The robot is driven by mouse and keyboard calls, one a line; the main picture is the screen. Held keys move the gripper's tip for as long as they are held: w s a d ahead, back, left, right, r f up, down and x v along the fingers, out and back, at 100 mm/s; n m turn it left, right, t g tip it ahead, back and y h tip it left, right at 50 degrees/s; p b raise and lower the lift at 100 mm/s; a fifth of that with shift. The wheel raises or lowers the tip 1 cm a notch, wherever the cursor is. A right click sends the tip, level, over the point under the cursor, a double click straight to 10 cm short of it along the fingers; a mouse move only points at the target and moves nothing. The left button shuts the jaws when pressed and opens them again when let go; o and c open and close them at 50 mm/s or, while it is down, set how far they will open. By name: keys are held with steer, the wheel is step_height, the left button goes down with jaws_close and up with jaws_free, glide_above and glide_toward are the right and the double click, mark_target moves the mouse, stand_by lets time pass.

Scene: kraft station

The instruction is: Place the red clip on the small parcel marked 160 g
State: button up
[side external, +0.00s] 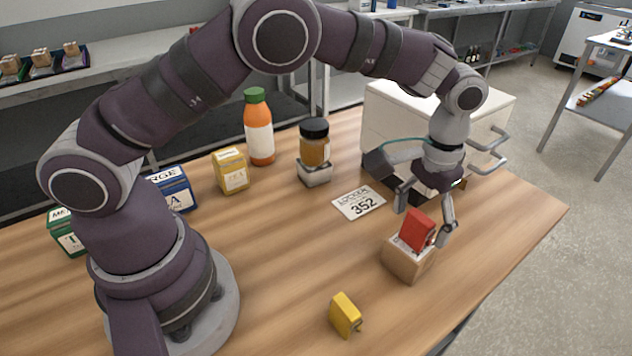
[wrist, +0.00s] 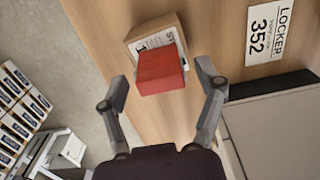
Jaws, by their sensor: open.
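The red clip (side external: 418,230) stands on top of a small brown cardboard parcel (side external: 407,261) near the right edge of the table. In the wrist view the red clip (wrist: 162,72) overlaps the parcel (wrist: 138,39) and hides part of its white label, so the weight mark cannot be read in full. My gripper (side external: 424,216) is open around the clip, one finger on each side. In the wrist view my gripper (wrist: 162,86) shows gaps between both fingers and the clip.
A yellow clip (side external: 345,315) lies at the front. A locker card (side external: 358,203) marked 352 lies behind the parcel, and a white box with handles (side external: 395,118) stands at the back right. A jar (side external: 314,145), an orange bottle (side external: 259,130) and several tins line the back. The middle table is clear.

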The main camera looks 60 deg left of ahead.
mark_target(421, 217)
step_height(421, 217, up, 12)
steer(key=s+a+r+t, duration=0.2)
steer(key=s+a+r, duration=0.3)
steer(key=a+r, duration=0.1)
steer(key=s+a+f+t, duration=0.1)
steer(key=s+a+f, duration=0.1)
steer(key=s, duration=0.3)
steer(key=s+a+f+t, duration=0.2)
steer(key=s+a+f, duration=0.1)
steer(key=s+a, duration=0.1)
steer(key=shift+s+t, duration=0.3)
steer(key=shift+s, duration=0.45)
